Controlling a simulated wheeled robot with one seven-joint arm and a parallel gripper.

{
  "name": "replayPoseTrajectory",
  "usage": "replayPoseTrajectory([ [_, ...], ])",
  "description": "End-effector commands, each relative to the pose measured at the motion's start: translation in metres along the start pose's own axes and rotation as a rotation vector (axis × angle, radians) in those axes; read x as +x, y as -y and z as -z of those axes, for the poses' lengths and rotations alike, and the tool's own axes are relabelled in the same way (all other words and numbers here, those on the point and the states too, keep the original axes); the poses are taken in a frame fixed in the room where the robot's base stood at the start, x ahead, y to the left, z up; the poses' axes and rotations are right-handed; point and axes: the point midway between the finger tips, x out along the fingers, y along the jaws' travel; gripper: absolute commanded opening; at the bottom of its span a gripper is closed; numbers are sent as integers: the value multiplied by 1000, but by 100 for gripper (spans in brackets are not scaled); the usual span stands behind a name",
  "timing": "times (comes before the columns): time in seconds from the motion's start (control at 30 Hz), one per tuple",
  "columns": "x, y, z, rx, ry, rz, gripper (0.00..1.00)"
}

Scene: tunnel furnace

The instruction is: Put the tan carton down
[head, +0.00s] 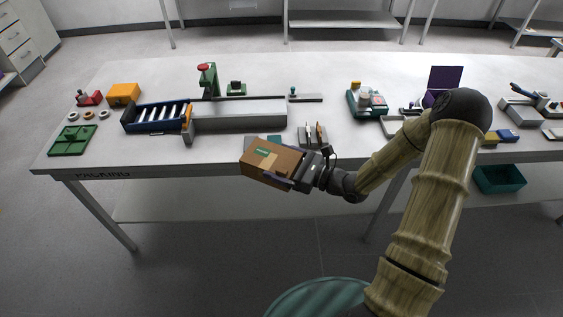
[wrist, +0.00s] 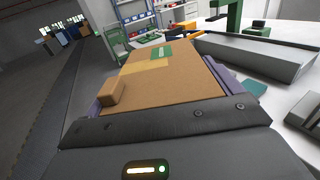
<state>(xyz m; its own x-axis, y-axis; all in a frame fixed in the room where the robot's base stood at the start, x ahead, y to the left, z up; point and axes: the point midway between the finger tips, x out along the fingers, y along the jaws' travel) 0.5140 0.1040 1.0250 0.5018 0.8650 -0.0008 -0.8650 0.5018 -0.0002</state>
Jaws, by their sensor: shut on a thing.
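The tan carton (head: 262,164) is a brown box with a tan tape strip and a green label. My gripper (head: 287,178) is shut on it. In the head view the carton is tilted and overlaps the front edge of the white table (head: 240,142). I cannot tell whether it touches the table. In the wrist view the carton (wrist: 165,85) fills the middle, with the purple-grey fingers on its left and right sides. Its underside is hidden.
A roller conveyor (head: 158,113) and a long grey bed (head: 240,113) lie behind the carton. A green tray (head: 73,140) is at the table's left. A small rack (head: 312,134) stands near the gripper. Bare tabletop shows left of the carton, between tray and conveyor.

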Motion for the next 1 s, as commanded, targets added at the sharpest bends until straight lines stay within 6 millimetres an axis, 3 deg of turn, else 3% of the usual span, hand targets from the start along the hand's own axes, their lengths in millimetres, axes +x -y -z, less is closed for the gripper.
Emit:
replayPoseTrajectory([
  [0.17,-10,17,25,10,-1,176,68],
  [0.5,-48,45,104,12,-1,607,68],
  [0.8,-81,43,168,10,-3,889,68],
  [1.0,-97,34,198,3,-2,1017,68],
])
